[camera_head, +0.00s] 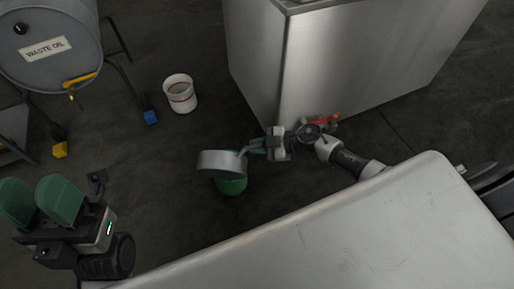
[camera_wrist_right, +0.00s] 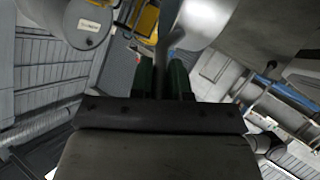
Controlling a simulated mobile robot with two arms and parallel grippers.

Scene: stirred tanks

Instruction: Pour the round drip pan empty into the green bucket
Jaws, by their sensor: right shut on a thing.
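The round drip pan (camera_head: 220,160) is grey metal and is held in the air over the green bucket (camera_head: 232,187), covering much of its opening. The pan looks tilted; its inside does not show, so I cannot tell whether liquid is in it. My right gripper (camera_head: 257,147) is shut on the pan's handle, to the right of the bucket. In the right wrist view, the handle (camera_wrist_right: 166,40) runs up between the green fingers to the pan (camera_wrist_right: 205,18). My left gripper (camera_head: 38,202) is open and empty at the lower left, away from the pan.
A white bucket (camera_head: 180,94) stands on the dark floor behind the green bucket. A waste oil drum (camera_head: 48,52) on a stand is at the upper left. A steel cabinet (camera_head: 340,65) stands behind my right arm. A pale surface (camera_head: 330,235) fills the front right.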

